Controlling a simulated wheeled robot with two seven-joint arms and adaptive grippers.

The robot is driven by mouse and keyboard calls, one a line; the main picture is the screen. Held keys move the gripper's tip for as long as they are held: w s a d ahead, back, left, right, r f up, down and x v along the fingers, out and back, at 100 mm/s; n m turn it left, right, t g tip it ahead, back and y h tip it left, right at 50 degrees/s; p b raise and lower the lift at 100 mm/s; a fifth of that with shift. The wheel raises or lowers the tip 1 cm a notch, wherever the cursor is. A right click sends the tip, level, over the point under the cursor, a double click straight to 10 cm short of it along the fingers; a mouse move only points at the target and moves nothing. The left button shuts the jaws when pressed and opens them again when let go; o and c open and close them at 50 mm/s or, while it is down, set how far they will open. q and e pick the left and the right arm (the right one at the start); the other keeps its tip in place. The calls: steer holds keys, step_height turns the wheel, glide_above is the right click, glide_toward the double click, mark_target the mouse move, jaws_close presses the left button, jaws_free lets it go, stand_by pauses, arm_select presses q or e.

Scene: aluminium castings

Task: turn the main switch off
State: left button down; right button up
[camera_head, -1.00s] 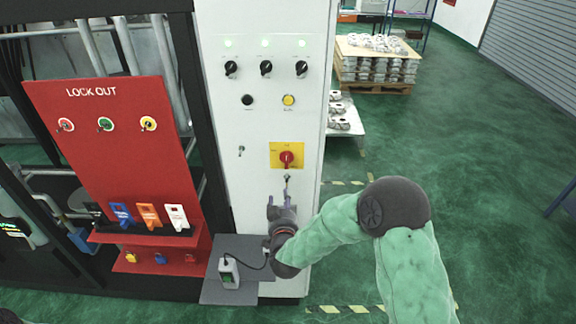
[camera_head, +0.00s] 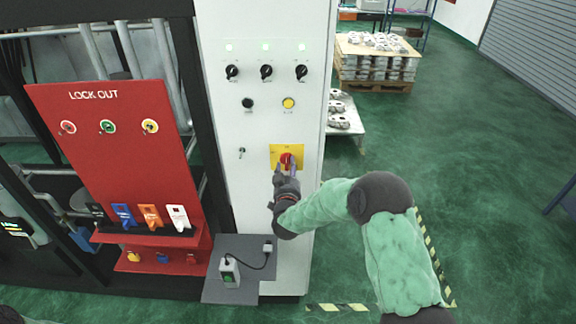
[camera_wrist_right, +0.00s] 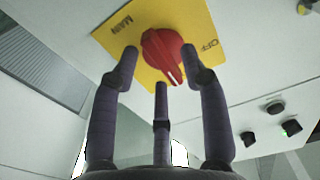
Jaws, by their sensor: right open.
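The main switch is a red rotary knob (camera_head: 286,160) on a yellow plate (camera_head: 297,150) on the front of the white cabinet. In the right wrist view the red knob (camera_wrist_right: 162,55) sits on the yellow plate (camera_wrist_right: 196,20), which reads MAIN and OFF. My right gripper (camera_head: 286,172) is open at the knob, its fingers partly covering it in the head view. In the right wrist view its fingers (camera_wrist_right: 160,75) stand around the knob, one on each side and one below. I cannot tell whether they touch it. My left gripper is not in view.
The white cabinet (camera_head: 225,120) carries black selector knobs (camera_head: 266,71), a yellow button (camera_head: 288,103) and a small toggle (camera_head: 241,153). A red lockout board (camera_head: 95,130) stands to the left. A grey shelf (camera_head: 222,292) with a small wired box (camera_head: 229,272) juts out below.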

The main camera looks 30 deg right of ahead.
steer(key=shift+w+d, duration=0.25)
steer(key=shift+w, duration=0.15)
jaws_close()
